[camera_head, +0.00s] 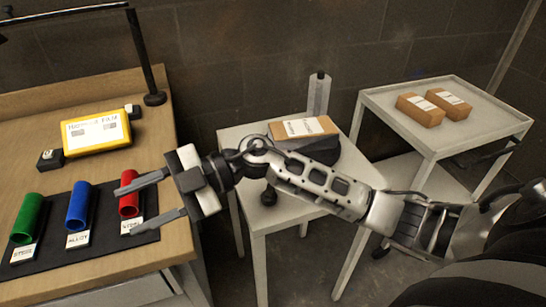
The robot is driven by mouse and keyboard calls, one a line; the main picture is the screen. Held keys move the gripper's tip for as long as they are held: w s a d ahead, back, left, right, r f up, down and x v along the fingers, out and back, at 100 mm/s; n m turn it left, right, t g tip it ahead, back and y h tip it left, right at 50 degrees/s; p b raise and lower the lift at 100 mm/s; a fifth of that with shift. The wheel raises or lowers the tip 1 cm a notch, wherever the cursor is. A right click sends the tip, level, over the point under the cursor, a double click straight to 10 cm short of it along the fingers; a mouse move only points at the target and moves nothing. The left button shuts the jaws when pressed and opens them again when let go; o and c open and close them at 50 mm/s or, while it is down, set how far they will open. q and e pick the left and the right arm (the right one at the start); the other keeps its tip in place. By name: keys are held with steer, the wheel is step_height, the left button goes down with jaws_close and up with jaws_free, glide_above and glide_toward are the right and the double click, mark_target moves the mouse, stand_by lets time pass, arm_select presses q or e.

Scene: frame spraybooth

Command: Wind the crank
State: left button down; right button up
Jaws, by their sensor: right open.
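My right arm reaches across from the right, and its right gripper (126,211) is open over the front right of the wooden workbench. Its upper finger overlaps the red tube (128,205) in the picture; I cannot tell whether they touch. Nothing is seen held between the fingers. On the small white table (238,136), behind my forearm, sits a dark device (322,150) with a labelled brown box on it. My left gripper is not in view.
A blue tube (78,206) and a green tube (27,218) lie on a black mat (105,243) with labels. A yellow case (96,131) and black lamp stand (153,98) are behind. Two brown boxes (420,110) lie on a white cart (475,128) at right.

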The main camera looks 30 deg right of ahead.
steer(key=w+d+r+m+g+h+p, duration=0.1)
steer(key=w+d+r+m+h, duration=0.2)
steer(key=d+h, duration=0.85)
steer(key=w+d+m+h+p, duration=0.1)
steer(key=w+d+m+h, duration=0.4)
steer(key=d, duration=1.2)
steer(key=shift+n+h, duration=0.55)
steer(key=shift+n, duration=0.05)
steer(key=f, duration=0.5)
steer(key=f+p, duration=0.1)
steer(key=f, duration=0.9)
steer(key=shift+s+a+f+p, duration=0.25)
steer(key=shift+a+p, duration=0.05)
steer(key=shift+c, duration=0.3)
jaws_close()
